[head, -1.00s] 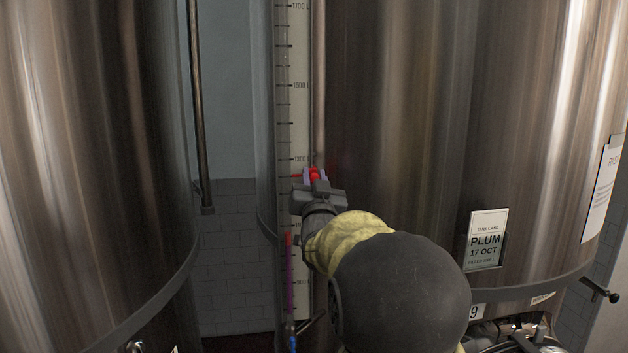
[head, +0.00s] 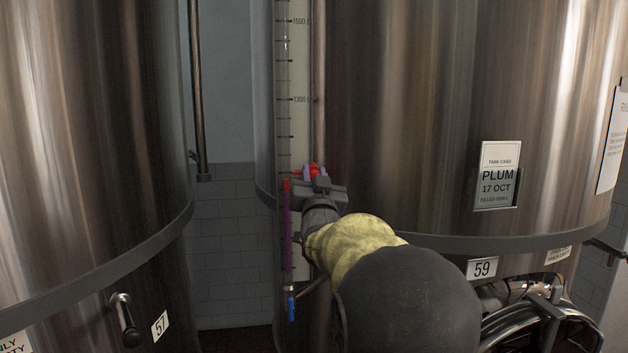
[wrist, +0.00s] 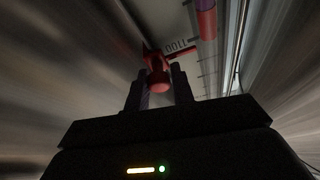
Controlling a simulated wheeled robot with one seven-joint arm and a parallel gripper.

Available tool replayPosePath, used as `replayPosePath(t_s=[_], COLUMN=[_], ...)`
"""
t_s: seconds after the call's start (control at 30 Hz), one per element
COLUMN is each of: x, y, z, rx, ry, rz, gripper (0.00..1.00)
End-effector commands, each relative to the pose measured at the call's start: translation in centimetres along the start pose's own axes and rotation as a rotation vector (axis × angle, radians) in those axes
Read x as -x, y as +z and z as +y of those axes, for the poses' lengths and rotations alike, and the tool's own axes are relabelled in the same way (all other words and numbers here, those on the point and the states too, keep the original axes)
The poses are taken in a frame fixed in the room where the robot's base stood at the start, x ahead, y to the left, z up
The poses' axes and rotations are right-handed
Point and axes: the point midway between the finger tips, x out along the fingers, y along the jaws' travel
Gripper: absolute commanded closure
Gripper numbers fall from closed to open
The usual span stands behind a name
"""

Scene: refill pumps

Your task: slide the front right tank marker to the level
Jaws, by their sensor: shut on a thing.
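The front right tank (head: 420,110) carries a pale vertical scale (head: 300,60) with printed volume marks. Beside the scale, a thin sight tube holds a purple column (head: 287,225) with a red top piece (head: 286,184). My gripper (head: 315,175) is shut on the red marker (head: 313,169), whose pointer reaches left across the scale. The pointer sits slightly above the red top piece. In the wrist view, the marker's red knob (wrist: 158,77) is between my fingers (wrist: 158,92), close to the 1100 mark. My gripper hides part of the scale below.
Another steel tank (head: 90,120) stands at the left, with a tiled wall gap between. A blue-ended valve (head: 291,304) is at the tube's foot. A PLUM card (head: 497,175) and a 59 plate (head: 482,268) are on the right tank.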

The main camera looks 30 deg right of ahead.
Motion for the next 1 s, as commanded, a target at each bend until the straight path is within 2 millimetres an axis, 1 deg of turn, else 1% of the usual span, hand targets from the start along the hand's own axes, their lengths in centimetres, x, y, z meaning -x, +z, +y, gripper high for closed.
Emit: replayPosePath(t_s=[0.03, 0.2, 0.3, 0.5, 0.87, 0.9, 1.0], x=[0.6, 1.2, 1.5, 1.6, 1.6, 1.6, 1.6], y=[1.5, 3.0, 3.6, 4.0, 4.0, 4.0, 4.0], z=[0.5, 0.8, 0.9, 1.0, 1.0, 1.0, 1.0], rx=[0.000, 0.000, 0.000, 0.001, 0.001, 0.001, 0.001], ry=[0.004, 0.003, 0.004, 0.004, 0.004, 0.003, 0.003], rz=[-0.002, -0.003, -0.003, -0.002, -0.002, -0.002, -0.002], gripper=[1.00, 1.00, 1.00, 1.00, 1.00, 0.72, 0.56])
